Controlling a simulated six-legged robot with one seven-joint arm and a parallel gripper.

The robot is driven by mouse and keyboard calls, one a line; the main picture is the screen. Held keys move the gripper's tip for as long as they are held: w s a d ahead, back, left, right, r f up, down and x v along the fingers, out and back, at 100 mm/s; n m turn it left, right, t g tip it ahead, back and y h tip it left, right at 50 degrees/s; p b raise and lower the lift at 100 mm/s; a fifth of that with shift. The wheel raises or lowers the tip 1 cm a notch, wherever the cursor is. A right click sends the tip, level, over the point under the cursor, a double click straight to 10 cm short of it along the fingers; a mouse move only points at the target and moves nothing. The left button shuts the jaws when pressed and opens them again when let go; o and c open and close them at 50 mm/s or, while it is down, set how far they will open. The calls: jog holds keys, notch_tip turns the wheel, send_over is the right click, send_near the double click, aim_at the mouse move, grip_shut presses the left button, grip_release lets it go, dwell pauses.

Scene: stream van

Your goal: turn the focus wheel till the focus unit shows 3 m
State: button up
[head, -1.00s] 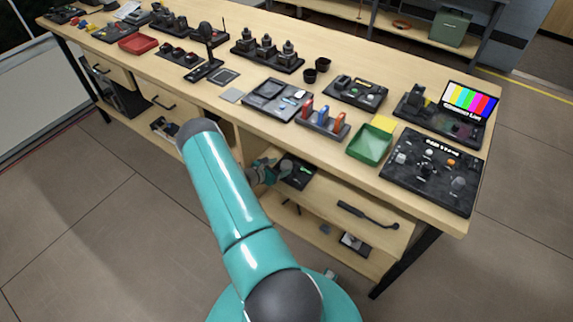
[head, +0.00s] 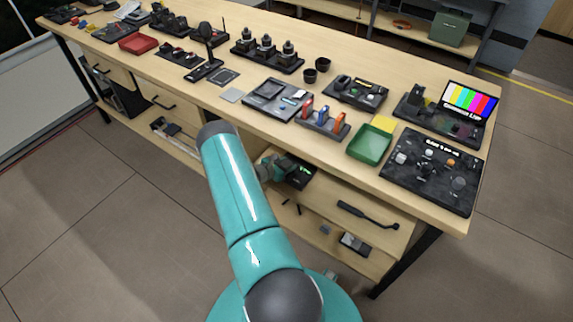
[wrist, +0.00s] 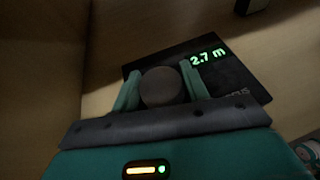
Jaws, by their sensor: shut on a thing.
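The focus unit (wrist: 222,84) is a dark flat box with a green display (wrist: 208,57) that reads 2.7 m in the wrist view. Its focus wheel (wrist: 163,88) is a round dark knob. My gripper (wrist: 160,84) is shut on the wheel, with one green finger on each side of it. In the head view, the focus unit (head: 302,175) sits in the shelf opening under the bench top, and my gripper (head: 276,167) is at its left side. The wheel is hidden there.
The bench top (head: 225,110) overhangs the unit. A drawer front with a black handle (head: 366,215) is to its right. A green tray (head: 370,146) and a control panel (head: 432,172) stand on the bench above. A lower shelf (head: 300,222) holds small items.

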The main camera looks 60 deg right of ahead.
jog(key=shift+m+g, duration=0.4)
jog(key=shift+g, duration=0.1)
jog(key=o, duration=1)
jog(key=v, duration=1.3)
jog(key=shift+w+a+r, duration=0.1)
jog(key=shift+a+r, duration=0.15)
jog(key=shift+r, duration=0.1)
